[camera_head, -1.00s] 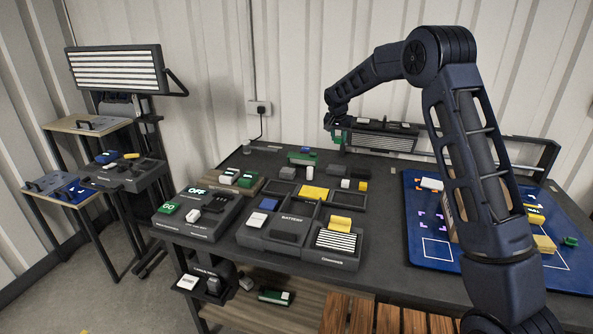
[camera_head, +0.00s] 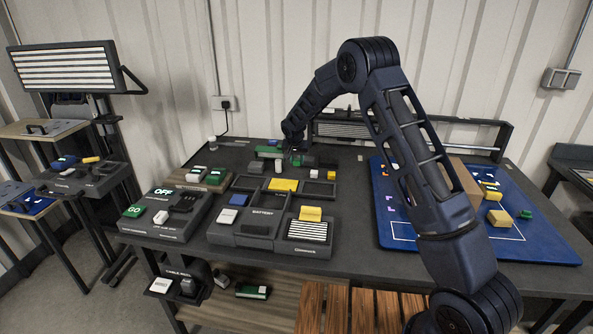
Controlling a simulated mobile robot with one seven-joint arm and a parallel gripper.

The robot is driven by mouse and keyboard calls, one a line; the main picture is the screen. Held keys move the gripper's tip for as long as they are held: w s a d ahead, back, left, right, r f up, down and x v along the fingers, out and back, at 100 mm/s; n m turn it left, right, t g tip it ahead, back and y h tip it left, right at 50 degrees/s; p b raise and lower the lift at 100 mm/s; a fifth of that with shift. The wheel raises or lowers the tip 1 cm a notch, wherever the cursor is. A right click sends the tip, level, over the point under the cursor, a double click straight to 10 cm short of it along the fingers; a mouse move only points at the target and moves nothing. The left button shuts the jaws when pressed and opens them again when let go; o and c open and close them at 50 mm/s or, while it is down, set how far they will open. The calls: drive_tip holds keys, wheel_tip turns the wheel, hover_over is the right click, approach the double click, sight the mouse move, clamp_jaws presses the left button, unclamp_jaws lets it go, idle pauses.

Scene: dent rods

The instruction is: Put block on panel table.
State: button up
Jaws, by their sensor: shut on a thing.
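The dark table (camera_head: 345,240) carries several button and tray panels and many small blocks. My gripper (camera_head: 293,153) is at the back middle of this table, low over a group of small blocks. It is shut on a small block, but the jaws are tiny and dark here, so the block's colour and outline cannot be told. A green block (camera_head: 268,152) lies just left of the gripper, and a small white block (camera_head: 279,165) stands close in front. Whether the held block touches the table cannot be told.
An OFF/GO panel (camera_head: 168,215) stands at the front left, beside the battery tray panel (camera_head: 245,229). A yellow block (camera_head: 283,185) lies behind it. A blue mat (camera_head: 400,222) with blocks and a box lies right, partly behind my arm. A side rack (camera_head: 30,130) stands left.

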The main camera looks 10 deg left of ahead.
sight(296, 165)
drive_tip(key=shift+f, duration=2.7)
drive_tip(key=shift+f, duration=0.1)
drive_tip(key=o, duration=1)
drive_tip(key=shift+c, duration=0.2)
drive_tip(key=v, duration=1.2)
drive_tip(key=shift+s, duration=0.1)
